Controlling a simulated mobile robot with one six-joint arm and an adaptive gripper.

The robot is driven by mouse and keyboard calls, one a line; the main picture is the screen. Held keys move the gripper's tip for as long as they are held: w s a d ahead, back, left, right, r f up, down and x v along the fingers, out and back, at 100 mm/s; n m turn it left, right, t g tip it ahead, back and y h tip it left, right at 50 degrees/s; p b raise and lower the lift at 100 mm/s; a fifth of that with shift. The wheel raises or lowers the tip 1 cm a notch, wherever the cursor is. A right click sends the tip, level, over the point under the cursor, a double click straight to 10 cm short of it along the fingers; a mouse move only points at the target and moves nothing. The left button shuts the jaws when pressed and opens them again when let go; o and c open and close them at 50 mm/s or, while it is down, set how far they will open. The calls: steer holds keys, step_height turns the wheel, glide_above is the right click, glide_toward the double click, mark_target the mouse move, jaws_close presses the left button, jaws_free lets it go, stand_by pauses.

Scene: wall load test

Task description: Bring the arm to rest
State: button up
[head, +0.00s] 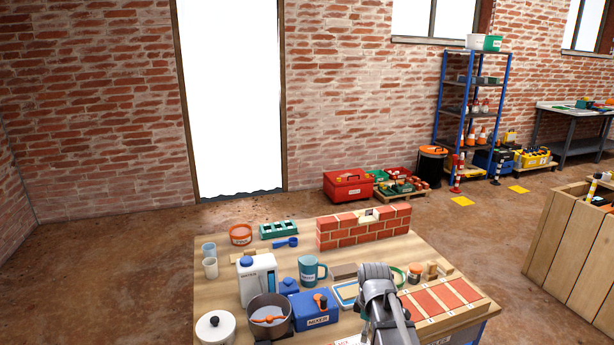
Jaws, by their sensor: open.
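My grey and black arm (376,272) shows at the bottom centre-right of the head view, over the front right part of the wooden table (215,265). My gripper (386,312) is at the lower end of it, open, with nothing seen held. Its fingertips are hard to make out against the arm. Just right of it is a wooden tray of red bricks (445,299). Left of it is a blue-framed tray (346,293), partly hidden by the arm. I cannot tell whether the gripper touches anything.
A small brick wall (363,232) stands at the table's back. A teal mug (309,270), a blue mixer (314,309) with a metal pot (270,316), and a white jug (257,280) crowd the left. A wooden crate (575,255) stands right. Floor between is clear.

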steer(key=s+f+m+b, duration=0.55)
steer(key=s+m, duration=0.45)
steer(key=m, duration=0.3)
step_height(320, 180, up, 28)
steer(key=p, duration=2.8)
steer(key=shift+d+f, duration=0.1)
steer(key=shift+f, duration=0.05)
steer(key=shift+c, duration=0.3)
